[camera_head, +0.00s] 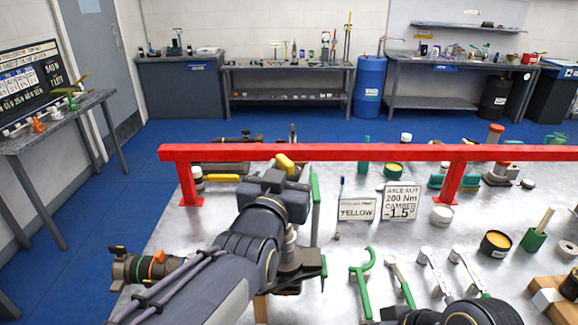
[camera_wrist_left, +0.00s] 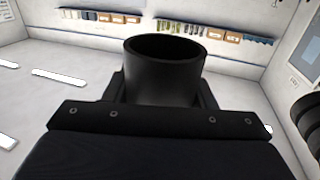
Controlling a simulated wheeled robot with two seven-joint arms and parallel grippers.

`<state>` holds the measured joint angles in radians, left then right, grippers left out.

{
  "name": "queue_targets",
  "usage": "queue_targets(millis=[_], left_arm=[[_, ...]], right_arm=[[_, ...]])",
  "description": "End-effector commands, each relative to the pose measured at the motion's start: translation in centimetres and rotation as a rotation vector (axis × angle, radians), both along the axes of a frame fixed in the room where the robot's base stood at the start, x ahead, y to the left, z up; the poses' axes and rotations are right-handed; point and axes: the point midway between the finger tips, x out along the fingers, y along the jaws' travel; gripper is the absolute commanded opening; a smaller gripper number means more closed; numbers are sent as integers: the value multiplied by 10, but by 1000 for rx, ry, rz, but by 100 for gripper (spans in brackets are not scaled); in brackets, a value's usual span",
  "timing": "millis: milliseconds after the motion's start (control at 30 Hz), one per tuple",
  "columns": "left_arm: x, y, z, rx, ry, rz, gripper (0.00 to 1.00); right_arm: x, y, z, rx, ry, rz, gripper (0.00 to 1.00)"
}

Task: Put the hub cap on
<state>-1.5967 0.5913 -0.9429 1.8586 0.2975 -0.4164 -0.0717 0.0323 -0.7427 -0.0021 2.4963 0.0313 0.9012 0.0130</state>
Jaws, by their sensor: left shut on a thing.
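In the left wrist view my left gripper (camera_wrist_left: 163,100) is shut on a black, round, cup-like part (camera_wrist_left: 163,72), which looks like the hub cap. Its open rim faces up in that picture, and a finger shows on each side. In the head view my left forearm reaches up the middle of the bench, and its dark wrist hides the fingertips and the cap. A metal part on a dark flat bracket (camera_head: 300,268) stands just beside this arm; I cannot tell whether it is the hub. My right gripper is not in view; only dark arm parts show at the bottom right.
A red rail (camera_head: 350,152) crosses the metal bench. A damper-like part (camera_head: 148,267) lies at the left.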

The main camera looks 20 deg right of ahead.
Motion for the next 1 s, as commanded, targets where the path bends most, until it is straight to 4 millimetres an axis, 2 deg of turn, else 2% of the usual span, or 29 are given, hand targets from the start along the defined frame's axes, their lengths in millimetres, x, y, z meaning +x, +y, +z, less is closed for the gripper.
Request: queue_targets(millis=[300, 800, 1000], left_arm=[[-1, 2, 0, -2, 1, 1, 28], [-1, 1, -42, 0, 0, 1, 28], [-1, 2, -51, -1, 1, 2, 28]], right_arm=[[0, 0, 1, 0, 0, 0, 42], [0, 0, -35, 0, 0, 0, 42], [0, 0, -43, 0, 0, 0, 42]])
